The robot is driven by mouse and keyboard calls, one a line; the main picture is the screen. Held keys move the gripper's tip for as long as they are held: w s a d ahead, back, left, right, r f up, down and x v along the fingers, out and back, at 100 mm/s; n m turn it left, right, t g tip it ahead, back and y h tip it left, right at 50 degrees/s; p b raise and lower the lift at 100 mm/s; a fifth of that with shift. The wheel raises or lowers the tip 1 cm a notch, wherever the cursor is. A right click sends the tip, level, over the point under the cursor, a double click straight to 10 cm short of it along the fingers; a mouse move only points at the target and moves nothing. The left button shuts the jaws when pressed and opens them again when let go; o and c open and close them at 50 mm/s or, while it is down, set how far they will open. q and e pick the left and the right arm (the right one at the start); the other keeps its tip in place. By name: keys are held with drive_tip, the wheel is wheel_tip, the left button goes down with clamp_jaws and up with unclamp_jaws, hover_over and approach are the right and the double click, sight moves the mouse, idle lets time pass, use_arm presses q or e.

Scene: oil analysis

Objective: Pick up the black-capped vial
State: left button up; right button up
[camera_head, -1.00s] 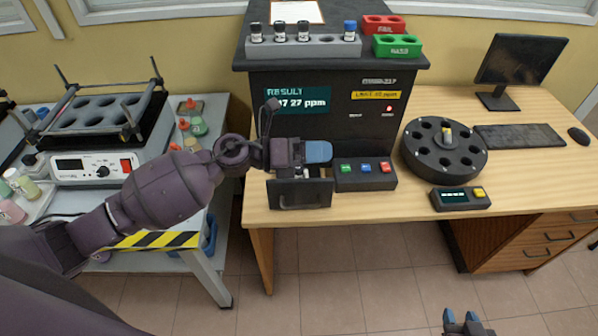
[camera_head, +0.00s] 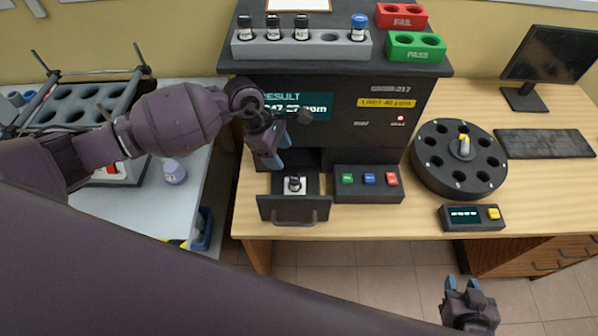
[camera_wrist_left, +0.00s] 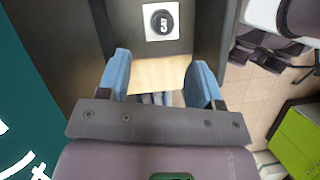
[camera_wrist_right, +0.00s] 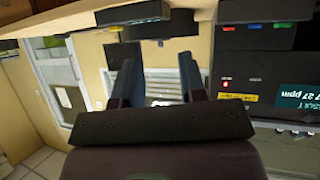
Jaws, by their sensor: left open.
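A black-capped vial (camera_head: 294,184) stands upright on a white square in the open drawer (camera_head: 294,209) of the black analyser. Its round black cap, with white lettering, also shows in the left wrist view (camera_wrist_left: 162,22). Other vials, several with black caps (camera_head: 273,27) and one with a blue cap (camera_head: 358,27), stand in the grey rack (camera_head: 322,46) on top of the analyser. My left gripper (camera_head: 277,152) is open and empty, above and slightly left of the drawer vial, apart from it. My right gripper (camera_head: 462,286) is open and empty, low at the right, beyond the table's front edge.
A button box (camera_head: 368,198) stands right of the drawer. Farther right are a round black carousel (camera_head: 440,170), a small display box (camera_head: 458,223), a keyboard and a monitor (camera_head: 533,62). Red FAIL (camera_head: 401,17) and green PASS (camera_head: 416,54) racks sit on the analyser (camera_head: 350,87).

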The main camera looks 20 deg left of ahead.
sight(293, 178)
use_arm(q)
drive_tip(key=x, duration=0.4)
drive_tip(key=shift+s+d+f, duration=0.15)
drive_tip(key=shift+s+d, duration=0.05)
drive_tip(key=shift+s, duration=0.05)
drive_tip(key=shift+p+x, duration=0.55)
drive_tip(key=shift+x, duration=2.6)
drive_tip(key=shift+a, duration=0.15)
drive_tip(key=c, duration=1)
